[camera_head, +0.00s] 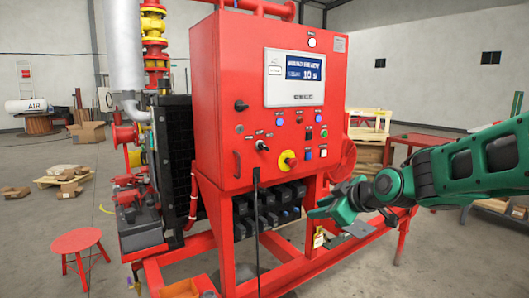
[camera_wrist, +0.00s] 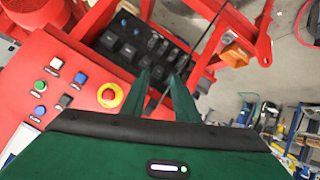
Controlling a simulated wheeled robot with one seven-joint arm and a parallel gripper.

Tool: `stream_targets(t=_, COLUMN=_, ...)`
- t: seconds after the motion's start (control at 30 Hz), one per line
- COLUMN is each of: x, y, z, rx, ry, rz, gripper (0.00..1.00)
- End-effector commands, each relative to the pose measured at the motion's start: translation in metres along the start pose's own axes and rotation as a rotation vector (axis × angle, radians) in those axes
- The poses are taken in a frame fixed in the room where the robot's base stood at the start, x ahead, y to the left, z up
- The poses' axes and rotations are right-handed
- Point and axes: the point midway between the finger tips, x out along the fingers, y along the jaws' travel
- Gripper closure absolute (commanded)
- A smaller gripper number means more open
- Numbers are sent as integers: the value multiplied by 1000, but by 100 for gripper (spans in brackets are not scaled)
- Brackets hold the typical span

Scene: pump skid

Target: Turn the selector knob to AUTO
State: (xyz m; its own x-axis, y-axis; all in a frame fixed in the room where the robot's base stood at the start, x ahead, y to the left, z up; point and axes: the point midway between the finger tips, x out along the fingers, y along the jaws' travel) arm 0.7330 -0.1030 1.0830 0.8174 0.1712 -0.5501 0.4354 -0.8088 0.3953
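The red control cabinet (camera_head: 215,60) stands in the middle of the head view. A black selector knob (camera_head: 262,145) with small labels around it sits on its front, left of the yellow-and-red emergency stop (camera_head: 289,160). Another black handle (camera_head: 240,105) is higher up at left. Label text and knob position are too small to read. My gripper (camera_head: 318,212) is below and right of the knob, apart from the panel. In the wrist view its two green fingers (camera_wrist: 160,85) are parted with nothing held. The selector knob cannot be made out there; the emergency stop (camera_wrist: 110,95) shows at left.
Blue, black, green and red buttons (camera_head: 309,135) lie right of the knob. A display (camera_head: 294,78) is above. Black terminal boxes (camera_head: 268,205) sit under the cabinet, and a dark cable (camera_head: 257,230) hangs in front. A red stool (camera_head: 78,243) stands at left on open floor.

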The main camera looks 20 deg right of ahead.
Motion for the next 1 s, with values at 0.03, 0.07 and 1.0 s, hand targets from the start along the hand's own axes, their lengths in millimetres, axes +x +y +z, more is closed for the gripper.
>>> stream_targets(t=0.03, x=9, y=5, z=-27, rx=-74, ry=88, rz=23, gripper=72)
stream_targets(t=0.07, x=12, y=8, z=-44, rx=-118, ry=141, rz=42, gripper=72)
stream_targets(t=1.0, x=70, y=49, z=-204, rx=-395, ry=523, rz=283, gripper=72)
